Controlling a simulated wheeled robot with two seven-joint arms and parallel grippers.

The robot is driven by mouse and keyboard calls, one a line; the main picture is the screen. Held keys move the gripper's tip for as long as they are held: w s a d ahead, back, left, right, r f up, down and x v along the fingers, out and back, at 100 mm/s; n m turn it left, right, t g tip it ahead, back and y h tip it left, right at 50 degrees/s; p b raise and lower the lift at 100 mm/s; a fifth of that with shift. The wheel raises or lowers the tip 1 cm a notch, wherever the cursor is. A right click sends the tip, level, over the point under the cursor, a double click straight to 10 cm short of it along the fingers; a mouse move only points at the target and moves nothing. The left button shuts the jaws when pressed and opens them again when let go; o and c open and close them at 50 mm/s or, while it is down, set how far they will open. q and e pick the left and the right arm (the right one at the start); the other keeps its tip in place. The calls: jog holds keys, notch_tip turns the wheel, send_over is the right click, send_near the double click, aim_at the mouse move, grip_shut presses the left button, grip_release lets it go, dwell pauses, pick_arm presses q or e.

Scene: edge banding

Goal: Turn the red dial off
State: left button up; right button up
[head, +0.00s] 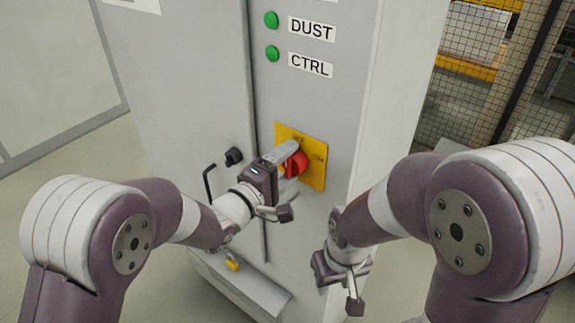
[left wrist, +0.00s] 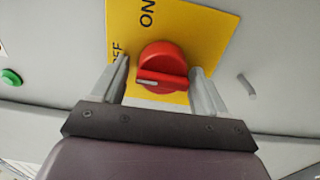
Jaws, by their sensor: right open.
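The red dial (head: 297,164) sits on a yellow plate (head: 317,172) on the grey cabinet front. In the left wrist view the dial (left wrist: 162,68) has a white mark at the left end of its raised bar, on the side of the partly hidden OFF label (left wrist: 117,50). The ON label (left wrist: 147,14) is at the top of the plate. My left gripper (head: 288,168) is at the dial, its open fingers on either side of it; I cannot tell whether they touch it. My right gripper (head: 338,284) is open and empty, lower right, away from the dial.
The cabinet (head: 205,75) has green lights beside the DUST label (head: 311,29) and CTRL label (head: 310,65). A mesh fence (head: 470,100) stands at the right.

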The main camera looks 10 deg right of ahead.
pick_arm(q)
jog(key=shift+a+f, duration=0.1)
jog(key=shift+a, duration=0.1)
jog(key=b+v, duration=0.4)
jog(key=v, duration=0.8)
jog(key=shift+s+a, duration=0.15)
jog(key=shift+s, duration=0.1)
